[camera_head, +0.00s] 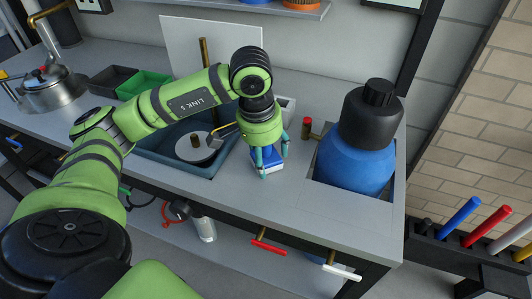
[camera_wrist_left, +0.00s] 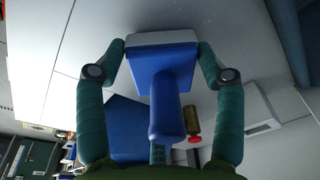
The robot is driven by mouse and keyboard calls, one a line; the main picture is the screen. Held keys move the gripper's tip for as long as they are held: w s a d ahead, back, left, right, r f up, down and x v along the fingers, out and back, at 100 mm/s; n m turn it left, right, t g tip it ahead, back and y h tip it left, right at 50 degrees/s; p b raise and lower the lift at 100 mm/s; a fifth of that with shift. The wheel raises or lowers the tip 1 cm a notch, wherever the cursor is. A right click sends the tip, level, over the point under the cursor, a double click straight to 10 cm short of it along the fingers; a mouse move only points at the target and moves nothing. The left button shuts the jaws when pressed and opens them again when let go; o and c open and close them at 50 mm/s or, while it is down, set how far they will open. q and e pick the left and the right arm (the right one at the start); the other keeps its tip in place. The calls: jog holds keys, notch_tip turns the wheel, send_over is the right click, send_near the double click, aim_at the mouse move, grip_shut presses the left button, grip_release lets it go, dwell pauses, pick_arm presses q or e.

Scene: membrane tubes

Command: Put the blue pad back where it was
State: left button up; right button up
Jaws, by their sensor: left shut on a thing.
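The blue pad (camera_head: 266,157) has a blue body with a handle and a pale grey base. It also shows in the left wrist view (camera_wrist_left: 163,68), with the handle pointing toward the camera. My left gripper (camera_head: 274,165) is shut on it, with one teal finger on each side of the pad's base. The pad is at the counter strip between the sink and the blue tank. I cannot tell whether its base touches the counter. Part of the pad is hidden by the fingers. My right gripper is not in view.
The sink (camera_head: 172,167) with a round metal piece lies left of the gripper. A small pale box (camera_head: 287,106) stands behind it. A red-capped brass valve (camera_head: 307,127) and a blue tank (camera_head: 352,163) with a black cap stand to the right. The front counter (camera_head: 310,215) is clear.

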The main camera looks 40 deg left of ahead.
pick_arm(q)
jog(key=shift+f, duration=0.2)
jog(key=o, duration=1.5)
jog(key=shift+r, duration=0.1)
